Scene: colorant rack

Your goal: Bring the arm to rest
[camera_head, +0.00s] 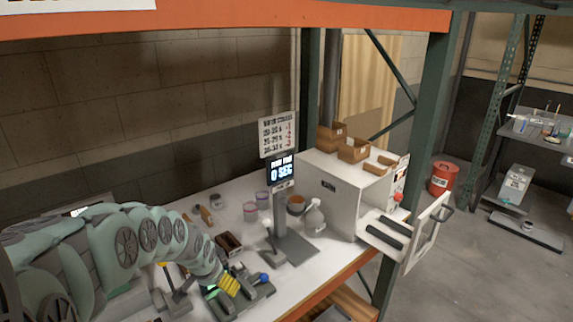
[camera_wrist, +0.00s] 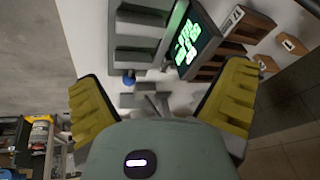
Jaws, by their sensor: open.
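My arm (camera_head: 140,243) is pale green and reaches in from the left over the white table. My gripper (camera_head: 229,286) has yellow finger pads and sits low over the front part of the table, beside a grey device (camera_head: 262,290). In the wrist view my gripper (camera_wrist: 162,102) has its two yellow fingers spread wide, with nothing between the pads. Beyond the fingers, the wrist view shows grey trays and a dark screen with green characters (camera_wrist: 190,45). The arm hides part of the table's left side.
A stand with a display reading "0 SEC" (camera_head: 282,170) is right of my gripper. Brown bins (camera_head: 354,151) sit on top. Green rack posts (camera_head: 425,110) frame the table.

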